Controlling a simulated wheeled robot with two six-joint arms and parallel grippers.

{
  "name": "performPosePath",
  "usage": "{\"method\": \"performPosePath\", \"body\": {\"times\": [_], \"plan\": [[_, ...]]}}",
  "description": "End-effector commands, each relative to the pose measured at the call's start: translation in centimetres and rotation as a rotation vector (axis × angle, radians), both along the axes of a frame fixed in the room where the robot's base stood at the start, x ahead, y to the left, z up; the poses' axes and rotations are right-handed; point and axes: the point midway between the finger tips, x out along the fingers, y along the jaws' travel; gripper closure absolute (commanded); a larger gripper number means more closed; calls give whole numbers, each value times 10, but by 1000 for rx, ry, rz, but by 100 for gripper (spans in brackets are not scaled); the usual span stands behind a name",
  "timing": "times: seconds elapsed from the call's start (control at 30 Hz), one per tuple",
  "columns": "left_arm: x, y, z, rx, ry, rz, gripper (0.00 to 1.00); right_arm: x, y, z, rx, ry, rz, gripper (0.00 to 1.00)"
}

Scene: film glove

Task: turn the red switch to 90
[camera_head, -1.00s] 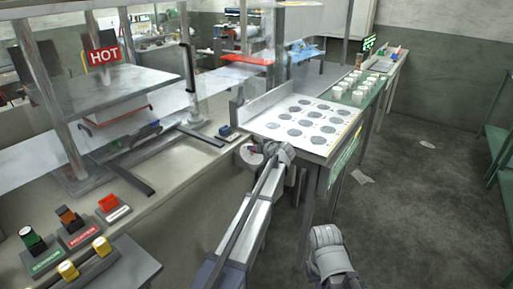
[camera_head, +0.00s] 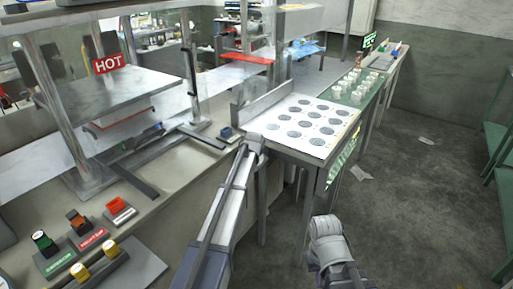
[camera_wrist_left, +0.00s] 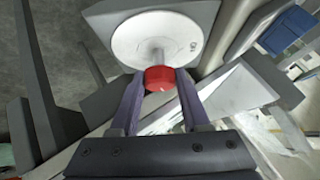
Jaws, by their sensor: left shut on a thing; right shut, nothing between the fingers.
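The red switch (camera_wrist_left: 159,79) is a red knob on a short pale stem in front of a round white dial (camera_wrist_left: 128,42) on a grey box. In the left wrist view, the two fingers of my left gripper (camera_wrist_left: 160,86) are shut on the red knob, one on each side. Any angle marks on the dial are too small to read. In the head view my left arm reaches to the bench's right end, and its wrist hides the dial and knob. My right gripper (camera_head: 325,230) is shut and empty, low over the floor.
A press with a red HOT sign (camera_head: 109,64) stands on the bench at left. A panel with green, orange and red rocker switches (camera_head: 119,210) and yellow knobs (camera_head: 80,272) is at lower left. A white table with grey discs (camera_head: 300,108) stands beyond my left arm. Floor at right is mostly clear.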

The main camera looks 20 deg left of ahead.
Motion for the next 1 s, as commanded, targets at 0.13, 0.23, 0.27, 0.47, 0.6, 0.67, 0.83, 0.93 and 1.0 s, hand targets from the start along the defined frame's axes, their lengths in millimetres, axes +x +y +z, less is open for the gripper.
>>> {"method": "performPosePath", "body": {"times": [0.13,0.23,0.27,0.47,0.6,0.67,0.83,0.93,1.0], "plan": [[1,1,2,14,42,-75,100,0,0,8,0,0,0,100],[1,1,2,24,65,-116,100,0,0,11,0,0,0,100],[1,1,1,26,70,-126,100,0,0,11,0,0,0,100],[0,1,0,35,96,-173,100,0,0,14,0,0,0,100],[0,1,0,39,103,-186,100,0,0,15,0,0,0,100],[0,1,0,40,105,-189,100,0,0,15,0,0,0,100],[0,1,-1,41,107,-191,100,0,0,15,0,0,0,100],[0,1,-1,41,107,-191,100,0,0,15,0,0,0,100],[0,1,-1,41,107,-191,100,0,0,15,0,0,0,100]]}}
